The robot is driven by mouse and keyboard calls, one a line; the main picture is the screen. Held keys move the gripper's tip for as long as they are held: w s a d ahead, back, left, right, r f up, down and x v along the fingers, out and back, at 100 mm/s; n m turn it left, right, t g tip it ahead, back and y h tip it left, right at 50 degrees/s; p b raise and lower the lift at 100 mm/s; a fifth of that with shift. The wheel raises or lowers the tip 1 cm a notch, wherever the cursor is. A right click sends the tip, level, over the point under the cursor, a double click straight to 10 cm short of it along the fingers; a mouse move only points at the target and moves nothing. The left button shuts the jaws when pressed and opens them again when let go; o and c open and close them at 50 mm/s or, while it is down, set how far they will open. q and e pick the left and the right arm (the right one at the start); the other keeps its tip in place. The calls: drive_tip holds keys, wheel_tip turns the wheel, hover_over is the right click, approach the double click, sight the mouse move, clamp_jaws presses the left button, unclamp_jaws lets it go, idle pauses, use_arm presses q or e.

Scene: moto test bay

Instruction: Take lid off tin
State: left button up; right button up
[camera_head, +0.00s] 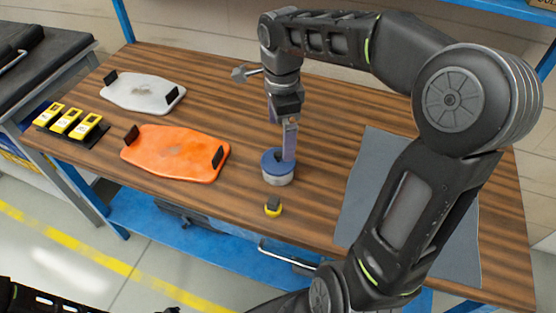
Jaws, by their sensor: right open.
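A short round tin (279,179) with a pale body stands upright on the wooden table. Its blue lid (270,160) sits on top. My right gripper (287,156) points straight down at the tin, and its fingers overlap the right part of the lid in the picture. It is open. One finger hides the other, and I cannot tell whether they touch the lid. My left gripper is not in view; only dark parts of my left arm show at the lower left.
A small yellow and black item (273,208) lies just in front of the tin. An orange plate with black handles (172,152) and a white one (143,93) lie left. Yellow devices (65,121) stand at the left edge. A grey mat (365,180) lies right, partly behind my arm.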

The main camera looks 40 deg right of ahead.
sight(280, 153)
drive_tip(key=shift+f, duration=1.3)
drive_tip(key=shift+a+f+p, duration=0.1)
drive_tip(key=shift+f+p, duration=0.35)
drive_tip(key=shift+f, duration=2.15)
drive_tip(key=c, duration=1.3)
drive_tip(key=shift+r, duration=0.1)
wheel_tip(280, 153, up, 10)
drive_tip(key=shift+f, duration=0.1)
